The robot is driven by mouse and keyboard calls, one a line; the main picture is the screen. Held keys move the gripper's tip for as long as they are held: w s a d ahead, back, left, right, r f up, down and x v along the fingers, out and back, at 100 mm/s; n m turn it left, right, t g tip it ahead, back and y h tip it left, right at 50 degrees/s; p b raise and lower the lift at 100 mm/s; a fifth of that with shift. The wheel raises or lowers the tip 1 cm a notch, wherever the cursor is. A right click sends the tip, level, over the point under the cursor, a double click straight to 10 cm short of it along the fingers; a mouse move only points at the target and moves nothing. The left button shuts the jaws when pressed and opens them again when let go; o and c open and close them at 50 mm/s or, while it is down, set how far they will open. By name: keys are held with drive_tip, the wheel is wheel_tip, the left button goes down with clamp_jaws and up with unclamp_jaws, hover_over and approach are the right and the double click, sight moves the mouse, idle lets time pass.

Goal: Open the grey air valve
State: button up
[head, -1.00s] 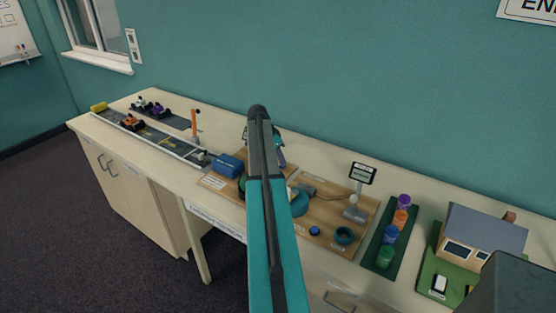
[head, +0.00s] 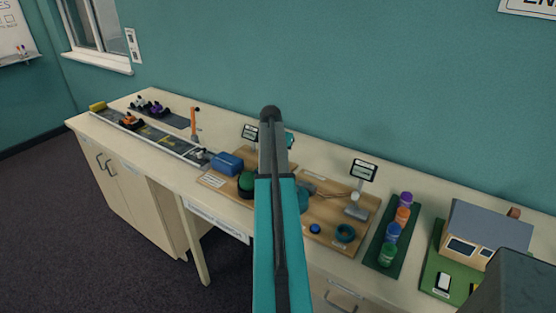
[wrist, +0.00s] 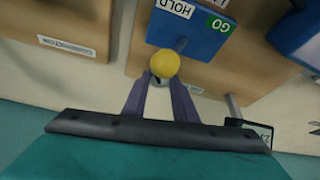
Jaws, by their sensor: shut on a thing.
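In the wrist view, a yellow round knob (wrist: 164,64) sits at the end of a short grey stem on a blue block (wrist: 203,28) labelled HOLD and GO. The stem meets the block near the gap between the labels. My gripper (wrist: 161,79) has its two purple fingers closed on the knob, one at each side. A small pale grey part shows between the fingers, just below the knob. I cannot make out a separate grey valve. In the head view, my arm hides the gripper and the knob.
In the head view, wooden boards (head: 325,208) lie on the long bench. Bottles on a green tray (head: 373,252) and a model house (head: 480,240) stand right.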

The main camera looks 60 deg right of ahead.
drive_tip(key=n, duration=0.1)
drive_tip(key=n+t, duration=0.1)
drive_tip(key=n, duration=0.1)
drive_tip(key=d+n+t+b, duration=0.1)
drive_tip(key=n, duration=0.1)
drive_tip(key=shift+s+y, duration=0.3)
drive_tip(key=shift+s, duration=0.05)
drive_tip(key=n+t+y, duration=0.1)
drive_tip(key=n, duration=0.3)
drive_tip(key=shift+d+r+n+b, duration=0.1)
drive_tip(key=shift+n+b, duration=0.2)
drive_tip(key=shift+b, duration=0.05)
drive_tip(key=shift+n+y, duration=0.4)
drive_tip(key=shift+n, duration=0.4)
drive_tip(key=o, duration=1)
drive_tip(key=shift+o, duration=0.2)
drive_tip(key=shift+s, duration=0.1)
